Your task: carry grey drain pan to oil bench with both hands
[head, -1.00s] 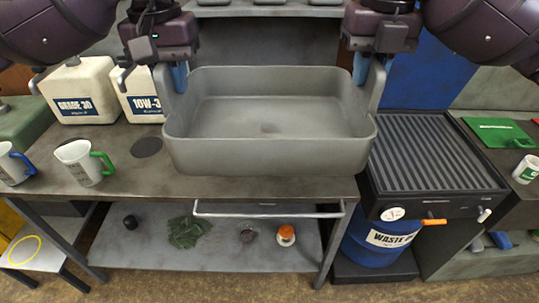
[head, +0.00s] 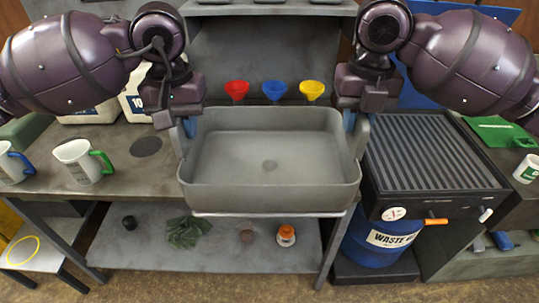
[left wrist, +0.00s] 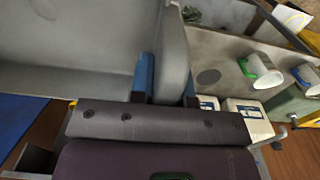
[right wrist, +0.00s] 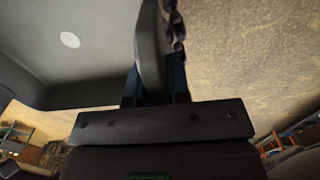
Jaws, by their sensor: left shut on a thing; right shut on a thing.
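The grey drain pan (head: 270,195) is a wide open tub, level and empty, over the front right part of the oil bench (head: 135,182). I cannot tell whether its underside touches the bench top. My left gripper (head: 188,128) is shut on the pan's left end; the left wrist view shows the raised grey wall (left wrist: 172,50) between its fingers. My right gripper (head: 351,122) is shut on the right end, and the right wrist view shows that wall (right wrist: 150,50) between its fingers. The pan hides the bench top under it.
Red (head: 236,90), blue (head: 274,89) and yellow (head: 312,89) funnels stand behind the pan. White jugs (head: 95,112) and measuring jugs (head: 82,160) are at left. A ribbed black drain tray (head: 435,155) over a blue waste drum (head: 375,245) is close on the right.

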